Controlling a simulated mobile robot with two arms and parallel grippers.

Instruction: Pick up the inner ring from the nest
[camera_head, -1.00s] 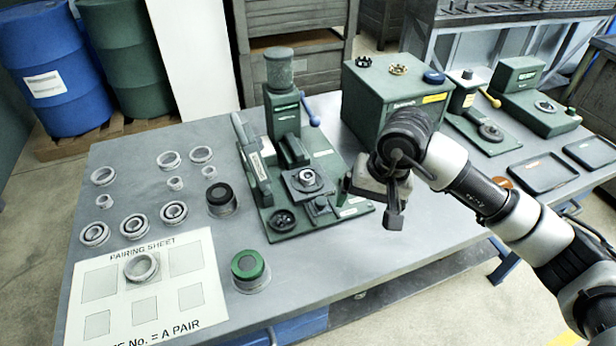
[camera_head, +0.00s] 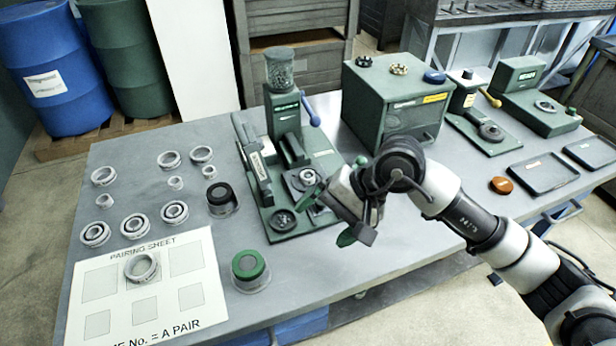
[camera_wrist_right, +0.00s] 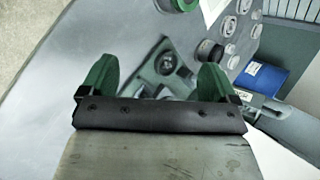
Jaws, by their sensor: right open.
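The small metal inner ring (camera_head: 307,176) sits in the nest (camera_head: 293,185) of the green ring grinder (camera_head: 284,120). In the right wrist view the ring (camera_wrist_right: 166,64) shows between my fingers, still some way off. My right gripper (camera_head: 328,215) is open and empty, with green fingers spread. It is tilted and hangs just right of and in front of the nest, partly covering the grinder base's right side. It also shows in the right wrist view (camera_wrist_right: 158,70). My left gripper is not in view.
The grinder's blue-knobbed lever (camera_head: 310,112) rises behind the nest. A green box (camera_head: 395,100) stands to the right. Several rings and the pairing sheet (camera_head: 150,300) lie at left. A green-topped gauge (camera_head: 249,268) stands at the front.

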